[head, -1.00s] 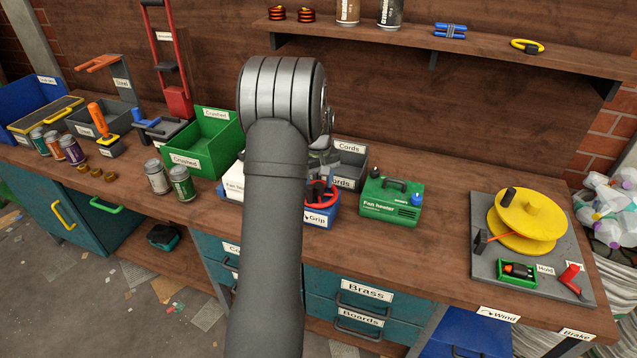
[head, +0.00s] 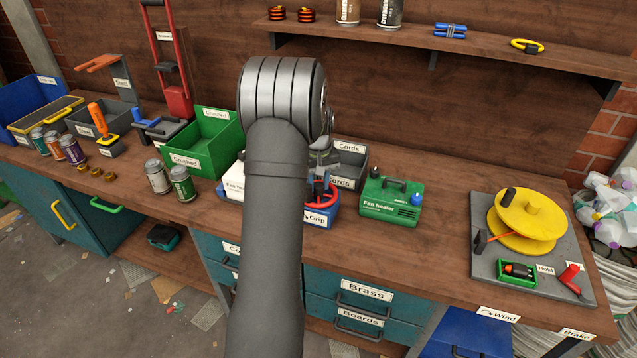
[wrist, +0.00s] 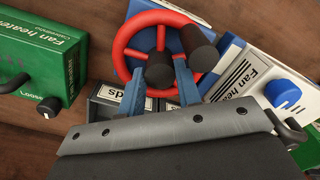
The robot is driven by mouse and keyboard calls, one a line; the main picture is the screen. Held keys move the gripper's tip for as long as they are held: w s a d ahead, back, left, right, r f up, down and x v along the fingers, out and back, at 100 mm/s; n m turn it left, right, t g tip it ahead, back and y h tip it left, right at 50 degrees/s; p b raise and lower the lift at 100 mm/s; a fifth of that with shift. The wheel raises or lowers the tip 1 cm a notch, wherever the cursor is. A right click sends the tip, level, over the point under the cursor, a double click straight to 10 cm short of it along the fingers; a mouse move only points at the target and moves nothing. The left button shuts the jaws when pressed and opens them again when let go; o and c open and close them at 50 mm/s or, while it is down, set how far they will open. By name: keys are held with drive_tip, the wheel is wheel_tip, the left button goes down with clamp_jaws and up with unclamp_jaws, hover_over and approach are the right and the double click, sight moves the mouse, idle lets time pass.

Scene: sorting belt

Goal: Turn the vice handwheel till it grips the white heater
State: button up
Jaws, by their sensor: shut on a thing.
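The white heater (head: 232,188) stands left of the vice, partly hidden by my arm. In the wrist view the white heater (wrist: 245,72) is tilted in the picture, close beside the wheel. The vice jaws are hidden, so their contact with it cannot be told.
A green fan heater (head: 390,202) stands close right of the vice. A grey Cords bin (head: 350,160) is behind it. A green Crushed bin (head: 205,143) and cans (head: 181,184) are to the left. A yellow reel (head: 535,215) is far right, with bare bench between.

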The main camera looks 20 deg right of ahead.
sight(319, 185)
drive_tip(key=m, duration=0.8)
drive_tip(key=shift+m, duration=0.4)
drive_tip(key=m, duration=0.4)
drive_tip(key=shift+m, duration=2.2)
drive_tip(key=o, duration=1)
drive_tip(key=shift+c, duration=0.2)
wheel_tip(319, 185, up, 18)
drive_tip(key=shift+f, duration=0.25)
